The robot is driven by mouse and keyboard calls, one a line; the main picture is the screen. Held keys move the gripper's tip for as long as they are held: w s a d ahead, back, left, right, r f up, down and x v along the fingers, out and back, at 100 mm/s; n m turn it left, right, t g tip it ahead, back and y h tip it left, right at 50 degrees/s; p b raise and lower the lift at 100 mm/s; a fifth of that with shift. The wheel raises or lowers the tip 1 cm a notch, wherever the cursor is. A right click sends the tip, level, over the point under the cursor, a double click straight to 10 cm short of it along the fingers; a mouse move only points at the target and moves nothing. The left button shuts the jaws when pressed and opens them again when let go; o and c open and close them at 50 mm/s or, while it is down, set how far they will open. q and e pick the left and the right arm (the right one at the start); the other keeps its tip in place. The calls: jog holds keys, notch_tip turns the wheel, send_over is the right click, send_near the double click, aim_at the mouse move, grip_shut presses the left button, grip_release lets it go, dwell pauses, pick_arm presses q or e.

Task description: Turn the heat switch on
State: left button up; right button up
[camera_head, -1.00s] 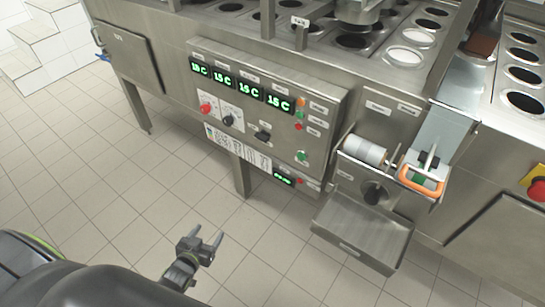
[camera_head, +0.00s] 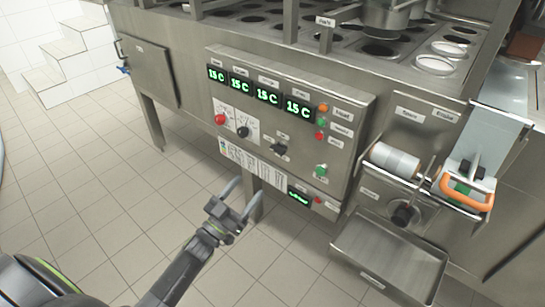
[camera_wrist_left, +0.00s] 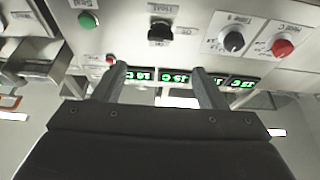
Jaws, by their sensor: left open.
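The heat switch (camera_head: 279,148) is a black rotary knob on the grey control panel (camera_head: 350,110), below the green displays and right of the other knobs. In the left wrist view the panel appears upside down. There the heat switch (camera_wrist_left: 160,32) is at the top, between labels that seem to read on and off. Its setting is not clear. My left gripper (camera_head: 245,194) is open and empty, below and left of the switch in the head view and apart from it. Its two fingers (camera_wrist_left: 160,82) point at the panel in the wrist view. My right gripper is not in view.
A red knob (camera_head: 221,119) and a black dial (camera_head: 243,132) sit left of the switch. A green button (camera_head: 321,170) is to its lower right. A metal tray (camera_head: 390,258) juts out at the right. The floor in front of the panel is clear.

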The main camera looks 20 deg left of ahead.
aim_at(278, 149)
pick_arm(q)
jog(key=x, duration=1.2)
jog(key=shift+w+b, duration=0.3)
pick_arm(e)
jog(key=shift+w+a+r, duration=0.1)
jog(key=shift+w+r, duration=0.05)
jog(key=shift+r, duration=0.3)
pick_arm(q)
jog(key=shift+d, duration=0.1)
jog(key=c, duration=1)
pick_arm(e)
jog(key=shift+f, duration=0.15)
